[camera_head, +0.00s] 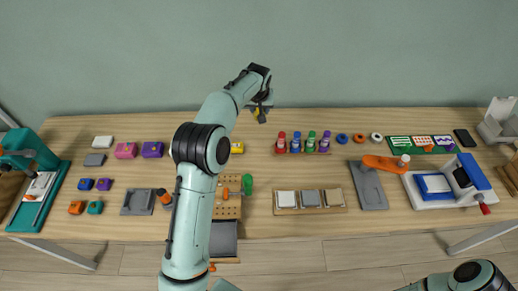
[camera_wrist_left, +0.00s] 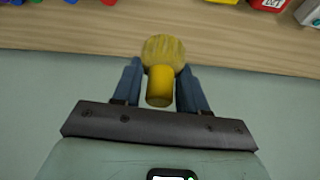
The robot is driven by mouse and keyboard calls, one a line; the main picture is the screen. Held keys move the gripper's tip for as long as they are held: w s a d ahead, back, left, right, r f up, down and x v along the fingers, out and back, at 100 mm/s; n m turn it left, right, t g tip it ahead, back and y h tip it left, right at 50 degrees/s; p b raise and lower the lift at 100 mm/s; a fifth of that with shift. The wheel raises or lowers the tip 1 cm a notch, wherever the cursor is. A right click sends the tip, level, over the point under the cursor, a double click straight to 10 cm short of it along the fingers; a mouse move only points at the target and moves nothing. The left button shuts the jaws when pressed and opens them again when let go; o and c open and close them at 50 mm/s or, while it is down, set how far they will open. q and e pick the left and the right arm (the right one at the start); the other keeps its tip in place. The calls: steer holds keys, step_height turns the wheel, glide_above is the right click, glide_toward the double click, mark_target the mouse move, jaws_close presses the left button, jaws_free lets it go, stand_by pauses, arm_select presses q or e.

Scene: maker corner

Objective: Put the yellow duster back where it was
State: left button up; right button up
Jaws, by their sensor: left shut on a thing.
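The yellow duster (camera_wrist_left: 163,50) is between the two blue-grey fingers of my left gripper (camera_wrist_left: 160,78) in the left wrist view. It has a round, streaked head and a short, smooth cylindrical end. My left gripper is shut on it. In the head view, my left gripper (camera_head: 262,106) is at the table's far edge in front of the green wall. Only a small yellow bit of the duster (camera_head: 256,112) shows there. My right gripper is out of view; only part of that arm shows at the bottom right.
The wooden table (camera_head: 340,228) has free room at its front right of centre. A yellow block (camera_head: 237,147) shows beside my left arm. A rack of several coloured bottles (camera_head: 296,142) stands right of it. A pegboard (camera_head: 228,208) with a green-headed tool (camera_head: 247,184) is partly hidden by my arm.

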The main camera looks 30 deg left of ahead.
arm_select(q)
steer(key=shift+a+f, duration=0.2)
steer(key=shift+f, duration=0.05)
step_height(320, 180, down, 14)
steer(key=shift+f+b, duration=0.25)
steer(key=shift+b, duration=0.3)
steer(key=shift+f, duration=2.3)
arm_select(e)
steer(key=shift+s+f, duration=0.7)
arm_select(q)
steer(key=shift+f, duration=0.1)
steer(key=o, duration=0.9)
steer(key=shift+o, duration=0.2)
steer(key=b+v, duration=0.1)
steer(key=v, duration=1.1)
steer(key=shift+b, duration=0.35)
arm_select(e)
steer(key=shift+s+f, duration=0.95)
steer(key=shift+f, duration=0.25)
